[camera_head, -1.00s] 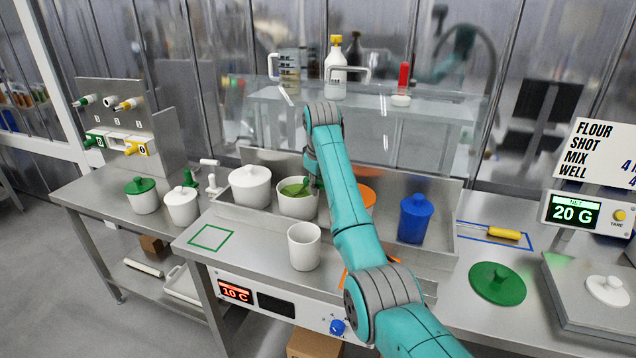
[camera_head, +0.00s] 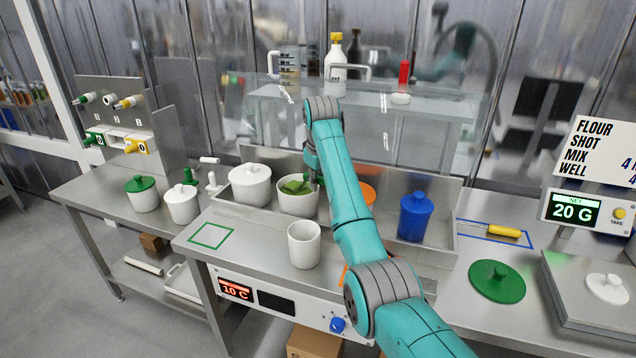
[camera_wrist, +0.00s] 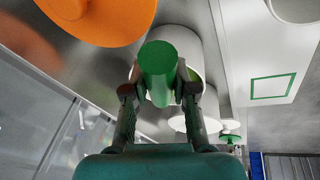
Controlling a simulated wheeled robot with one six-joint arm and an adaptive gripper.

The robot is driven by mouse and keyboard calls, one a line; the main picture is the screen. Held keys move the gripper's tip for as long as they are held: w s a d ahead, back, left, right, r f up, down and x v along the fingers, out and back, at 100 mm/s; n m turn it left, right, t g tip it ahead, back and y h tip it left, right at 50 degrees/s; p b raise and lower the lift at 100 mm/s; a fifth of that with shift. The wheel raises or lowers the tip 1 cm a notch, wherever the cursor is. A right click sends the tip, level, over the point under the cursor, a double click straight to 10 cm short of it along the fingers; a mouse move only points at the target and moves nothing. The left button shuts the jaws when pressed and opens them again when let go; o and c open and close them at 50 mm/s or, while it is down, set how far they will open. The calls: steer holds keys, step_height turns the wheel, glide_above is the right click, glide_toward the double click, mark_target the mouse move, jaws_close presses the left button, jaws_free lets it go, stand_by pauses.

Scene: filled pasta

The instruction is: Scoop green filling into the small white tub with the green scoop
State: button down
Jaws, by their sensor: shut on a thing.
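A white pot (camera_head: 297,207) holding green filling (camera_head: 287,186) stands in the steel tray, left of my arm. The green scoop (camera_head: 300,186) is in this pot at the filling. Its head is small and partly hidden, so I cannot tell how full it is. My gripper (camera_wrist: 158,88) is shut on the scoop's green handle (camera_wrist: 158,70), above the pot. In the wrist view the pot's white wall (camera_wrist: 190,45) and a strip of filling show behind the handle. The small white tub (camera_head: 304,247) stands open and upright in front of the tray; its inside looks empty.
A lidded white pot (camera_head: 250,190) stands left of the filling pot. An orange item (camera_head: 367,195) and a lidded blue pot (camera_head: 415,218) are to the right. A green square outline (camera_head: 211,236) marks clear counter at left. The scale display (camera_head: 573,212) reads 20 G.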

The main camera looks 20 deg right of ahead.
steer(key=shift+r, duration=4.6)
